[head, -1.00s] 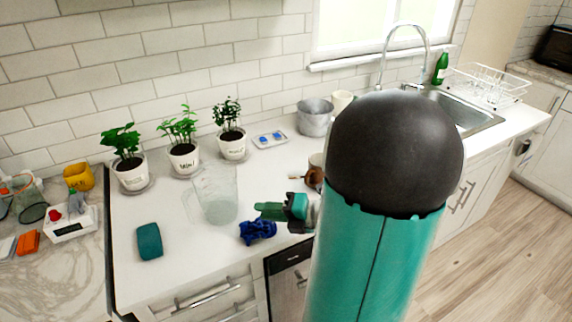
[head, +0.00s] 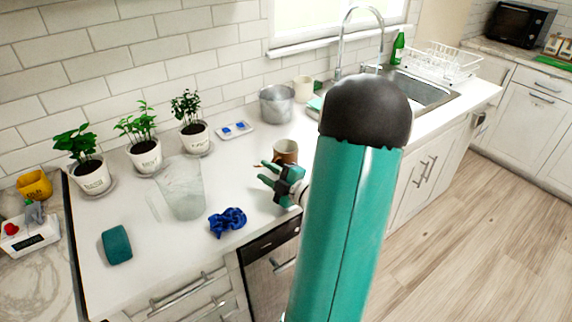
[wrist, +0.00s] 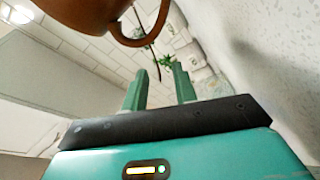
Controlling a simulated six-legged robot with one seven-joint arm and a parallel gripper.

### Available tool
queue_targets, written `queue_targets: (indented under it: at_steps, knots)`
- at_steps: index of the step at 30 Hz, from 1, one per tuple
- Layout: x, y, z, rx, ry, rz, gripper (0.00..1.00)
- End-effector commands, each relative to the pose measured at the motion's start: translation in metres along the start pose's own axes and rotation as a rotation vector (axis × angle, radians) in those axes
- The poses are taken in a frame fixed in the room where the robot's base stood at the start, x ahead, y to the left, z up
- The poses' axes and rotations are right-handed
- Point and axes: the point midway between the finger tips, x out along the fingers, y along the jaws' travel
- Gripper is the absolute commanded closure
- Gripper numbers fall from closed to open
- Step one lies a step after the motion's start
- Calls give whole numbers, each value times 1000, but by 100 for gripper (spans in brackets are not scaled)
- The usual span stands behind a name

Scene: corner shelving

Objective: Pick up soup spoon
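My gripper (head: 266,175) is over the counter beside the brown mug (head: 285,151), its two green fingers apart. In the wrist view the gripper (wrist: 160,88) is open, with nothing visible between the fingers. The mug (wrist: 85,12) is close at the top of that view, its handle toward the upper middle. A small orange-brown tip (head: 258,166) shows by the fingers in the head view; it may be part of the soup spoon, but it is too small to tell. No spoon can be made out clearly. My arm hides part of the counter.
A crumpled blue cloth (head: 227,221) lies near the counter's front edge. A clear pitcher (head: 183,190) stands left of it, with potted plants (head: 145,155) behind. A metal pot (head: 276,105) and cream mug (head: 303,88) are at the back. A teal sponge (head: 116,245) lies front left.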

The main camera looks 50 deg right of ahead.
Motion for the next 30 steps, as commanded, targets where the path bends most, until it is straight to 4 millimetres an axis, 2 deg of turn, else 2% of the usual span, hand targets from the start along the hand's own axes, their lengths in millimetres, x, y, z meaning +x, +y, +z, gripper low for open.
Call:
queue_targets:
  at_steps: [10, 18, 23, 30]
  knots:
    - [45, 3, 1, -1, 3, -1, 72]
    - [51, 3, 1, -1, 1, 0, 72]
    - [51, 4, 1, -1, 1, 0, 100]
    - [51, 4, 1, -1, 1, 0, 100]
